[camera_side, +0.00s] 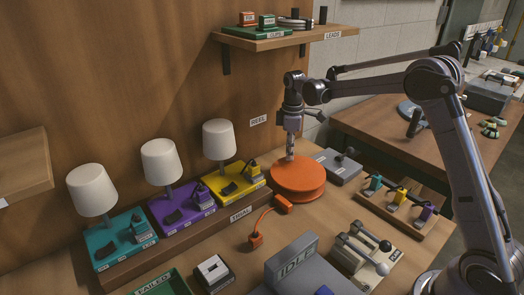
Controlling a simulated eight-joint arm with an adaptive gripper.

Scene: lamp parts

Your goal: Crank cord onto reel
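The orange reel (303,191) is a wide, flat drum on the wooden table, in front of the back panel. My gripper (290,156) points straight down over the reel's top, near its far left part. Its fingers look close to the reel or touching it. A crank handle is not clearly visible; the gripper may hide it. Whether the fingers are apart or closed on something is too small to tell. The orange cord (264,214) lies on the table in front of the reel, with an orange block at each end. One block lies close to the reel.
Three lamps on teal, purple and yellow bases (231,180) stand left of the reel. A grey box (336,166) sits close to its right, with a rack of coloured connectors (401,193) beyond. A shelf (282,37) hangs above.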

